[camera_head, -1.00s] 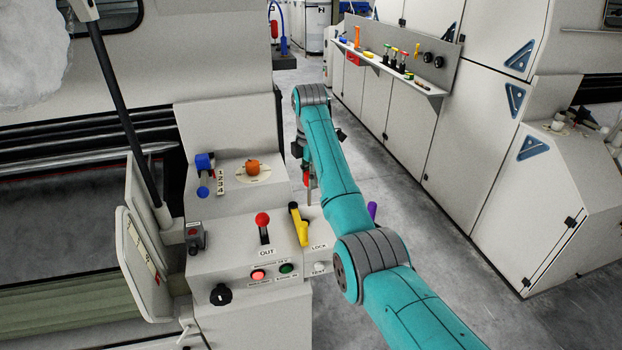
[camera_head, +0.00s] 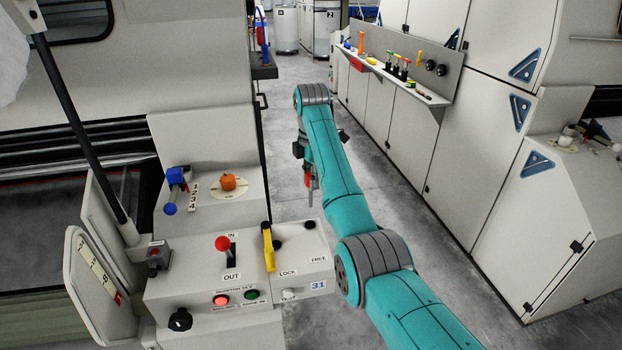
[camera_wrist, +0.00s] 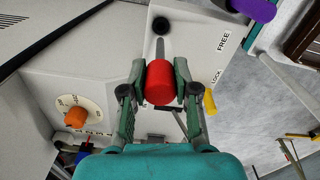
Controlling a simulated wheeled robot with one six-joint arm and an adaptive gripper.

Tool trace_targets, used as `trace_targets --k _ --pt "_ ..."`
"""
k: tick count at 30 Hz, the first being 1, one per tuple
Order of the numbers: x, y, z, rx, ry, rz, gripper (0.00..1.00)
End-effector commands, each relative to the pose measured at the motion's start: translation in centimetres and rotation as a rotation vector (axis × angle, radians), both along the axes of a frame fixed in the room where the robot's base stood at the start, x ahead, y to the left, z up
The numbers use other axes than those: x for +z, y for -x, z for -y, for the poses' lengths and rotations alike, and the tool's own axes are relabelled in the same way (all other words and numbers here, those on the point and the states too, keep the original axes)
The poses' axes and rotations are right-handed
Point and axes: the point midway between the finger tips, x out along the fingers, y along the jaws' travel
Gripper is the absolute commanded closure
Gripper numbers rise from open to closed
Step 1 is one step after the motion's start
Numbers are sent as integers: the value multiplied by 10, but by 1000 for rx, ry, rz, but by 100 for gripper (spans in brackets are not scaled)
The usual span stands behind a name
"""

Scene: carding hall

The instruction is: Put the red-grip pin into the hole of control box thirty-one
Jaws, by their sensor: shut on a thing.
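My gripper (camera_wrist: 158,92) is shut on the red-grip pin (camera_wrist: 160,84). In the wrist view the pin's grey shaft points up the picture toward a round dark hole (camera_wrist: 161,25), with a small gap between them in the picture. The pin's height above the panel is hard to judge. In the head view my gripper (camera_head: 306,168) and the red grip (camera_head: 311,184) show beyond the box's back edge. Control box thirty-one (camera_head: 300,262) carries the label 31 and LOCK and FREE marks. Its dark hole also shows in the head view (camera_head: 311,225).
A yellow handle (camera_head: 268,248) stands on the box, with a red-knobbed lever (camera_head: 223,244) left of it. A purple thing (camera_wrist: 254,9) is at the wrist view's top right. An orange knob (camera_head: 228,183) sits on the panel behind. A tool shelf (camera_head: 400,78) lies beyond the open floor.

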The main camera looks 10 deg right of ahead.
Motion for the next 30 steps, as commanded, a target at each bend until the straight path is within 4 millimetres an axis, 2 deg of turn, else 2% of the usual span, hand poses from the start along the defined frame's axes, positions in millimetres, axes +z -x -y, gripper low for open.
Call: trace_targets --k 8,21,30 --pt "-13 0 0 0 0 -1 100" --pt "-48 0 0 0 0 -1 100" --pt "-57 0 0 0 0 -1 100"
